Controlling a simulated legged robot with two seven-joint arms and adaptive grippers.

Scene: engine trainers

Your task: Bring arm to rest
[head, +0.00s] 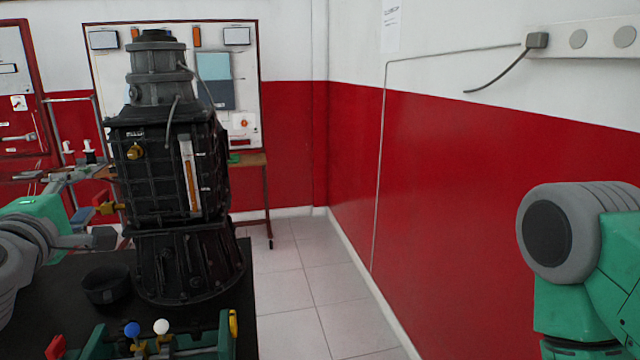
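My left arm enters from the left edge, with a green and grey housing. My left gripper (98,239) is at the left side of the dark engine trainer (168,175), above the black table. Its fingers are small and dark against the engine, so I cannot tell whether they are open or shut, or whether they touch the engine. An orange-red handle with a brass fitting (106,207) sticks out from the engine's left side just above the gripper. My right arm shows as a green and grey link at the right edge; its gripper is out of view.
A black bowl (106,285) stands on the black table (62,310) below the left gripper. A green fixture (205,340) with blue and white knobs is at the front edge. A board (246,70) hangs behind. The tiled floor (310,280) right of the table is clear.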

